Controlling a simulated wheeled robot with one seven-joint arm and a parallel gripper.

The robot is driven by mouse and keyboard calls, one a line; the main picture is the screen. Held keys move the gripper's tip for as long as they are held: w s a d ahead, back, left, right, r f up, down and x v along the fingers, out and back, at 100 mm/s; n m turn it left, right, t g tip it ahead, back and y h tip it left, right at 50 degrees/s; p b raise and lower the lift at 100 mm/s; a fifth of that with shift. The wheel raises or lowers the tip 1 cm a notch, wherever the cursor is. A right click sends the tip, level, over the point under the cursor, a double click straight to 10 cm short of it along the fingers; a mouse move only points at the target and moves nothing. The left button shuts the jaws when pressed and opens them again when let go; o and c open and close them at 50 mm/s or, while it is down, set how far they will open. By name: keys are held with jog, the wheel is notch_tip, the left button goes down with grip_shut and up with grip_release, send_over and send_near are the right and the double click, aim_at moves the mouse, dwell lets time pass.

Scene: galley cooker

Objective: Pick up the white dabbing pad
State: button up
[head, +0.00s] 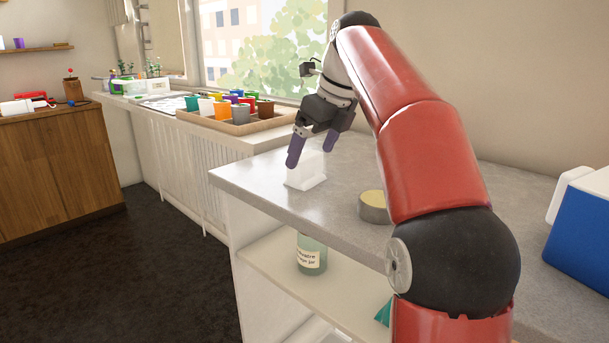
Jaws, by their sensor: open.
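A white block-shaped thing, which looks like the white dabbing pad (306,173), stands on the grey countertop (260,185) near its left end. My gripper (313,148) is open, with its two purple fingers pointing down at the top of the pad. The left finger overlaps the pad's upper left edge in the picture, and the right finger is by its upper right. I cannot tell whether the fingers touch it or are just above it. Nothing is seen held.
A round tin (374,207) stands on the countertop, right of the pad. A blue and white box (582,235) is at the far right. A labelled jar (311,254) stands on the shelf below. A divided tray (236,127) of coloured cups lies on the window ledge.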

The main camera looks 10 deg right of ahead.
aim_at(307, 159)
jog(key=b+x, duration=0.1)
jog(key=x, duration=0.3)
jog(key=shift+a+f+b, duration=0.1)
jog(key=shift+f+b, duration=0.15)
jog(key=shift+b, duration=0.05)
jog(key=c, duration=1.1)
